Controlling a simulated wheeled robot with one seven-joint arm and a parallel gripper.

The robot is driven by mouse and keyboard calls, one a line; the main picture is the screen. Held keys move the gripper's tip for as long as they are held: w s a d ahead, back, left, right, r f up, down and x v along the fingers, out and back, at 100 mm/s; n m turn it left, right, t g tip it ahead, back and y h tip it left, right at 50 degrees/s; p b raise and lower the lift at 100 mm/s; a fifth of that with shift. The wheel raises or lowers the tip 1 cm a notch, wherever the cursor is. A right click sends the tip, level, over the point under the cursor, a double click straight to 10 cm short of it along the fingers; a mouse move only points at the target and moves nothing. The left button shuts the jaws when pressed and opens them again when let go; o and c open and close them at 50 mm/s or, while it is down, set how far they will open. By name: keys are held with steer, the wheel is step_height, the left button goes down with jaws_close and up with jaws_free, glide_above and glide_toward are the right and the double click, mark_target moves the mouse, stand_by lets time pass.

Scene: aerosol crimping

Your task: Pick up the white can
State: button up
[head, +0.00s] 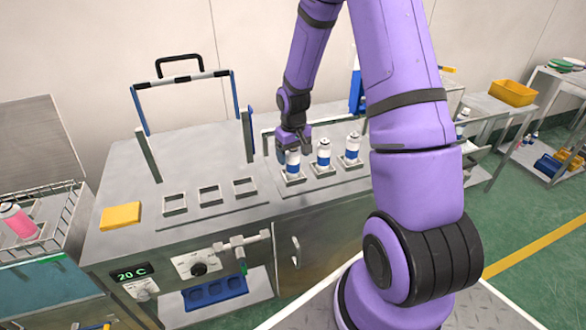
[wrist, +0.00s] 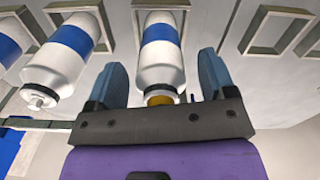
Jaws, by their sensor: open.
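Three white cans with blue bands stand upright in square holders on the steel bench. The leftmost can (head: 292,163) is below my gripper (head: 293,143); the middle can (head: 323,153) and the right can (head: 352,147) stand to its right. In the wrist view the leftmost can (wrist: 161,50) lies between the two open fingers of my gripper (wrist: 160,80), with gaps on both sides. Its top is gold-coloured and partly hidden by the gripper body. The neighbouring can (wrist: 66,55) has a white nozzle and stands outside the fingers.
Empty square holders (head: 209,195) line the bench left of the cans. A yellow block (head: 121,215) lies further left. A frame with a black handle (head: 180,66) rises at the back. A wire basket with a pink can (head: 20,222) is at far left.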

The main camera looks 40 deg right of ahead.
steer(key=c, duration=1.3)
steer(key=shift+r, duration=0.15)
